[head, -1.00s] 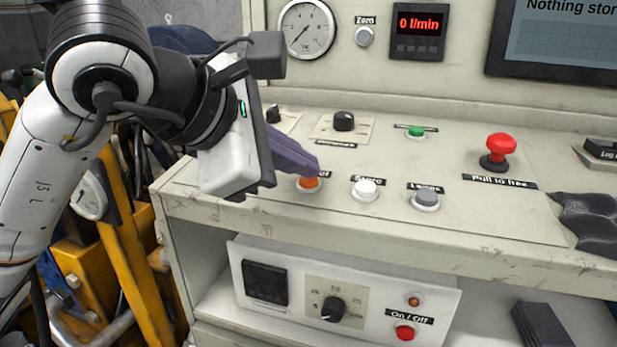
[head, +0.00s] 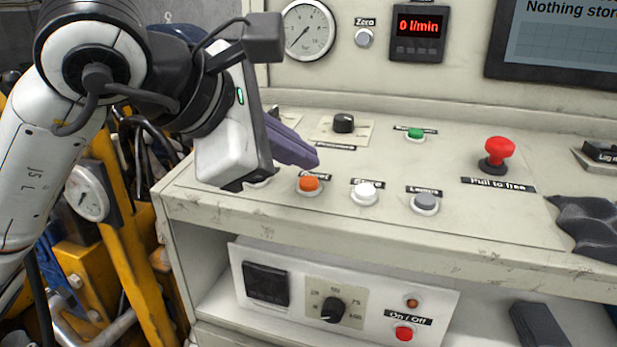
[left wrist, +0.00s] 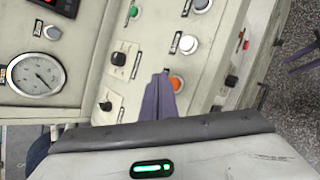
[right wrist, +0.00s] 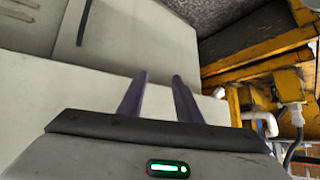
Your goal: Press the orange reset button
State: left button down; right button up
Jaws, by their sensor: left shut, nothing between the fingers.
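The orange reset button (head: 309,185) sits in a white ring near the front edge of the console top. It also shows in the left wrist view (left wrist: 177,84), just right of the finger tips. My left gripper (head: 316,160) is shut and empty, its purple fingers together. In the head view the fingertips are just above and behind the orange button, with a visible gap between them. In the left wrist view (left wrist: 164,76) the fingers partly cover the panel beside the button. My right gripper (right wrist: 159,80) is open and empty, facing pale panels, away from the button.
Right of the orange button are a white button (head: 365,192) and a grey button (head: 425,202). Behind stand a black knob (head: 344,122), a green button (head: 416,133) and a red mushroom switch (head: 499,152). A lower shelf holds a control box (head: 370,312).

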aim_at(298, 201)
pick_arm(q)
jog(key=r+p, duration=0.1)
jog(key=r, duration=0.2)
jog(key=r+p, duration=0.1)
jog(key=shift+s+a+r+p, duration=0.15)
jog(key=shift+s+r+p, duration=0.15)
jog(key=shift+s, duration=0.05)
dwell(0.4)
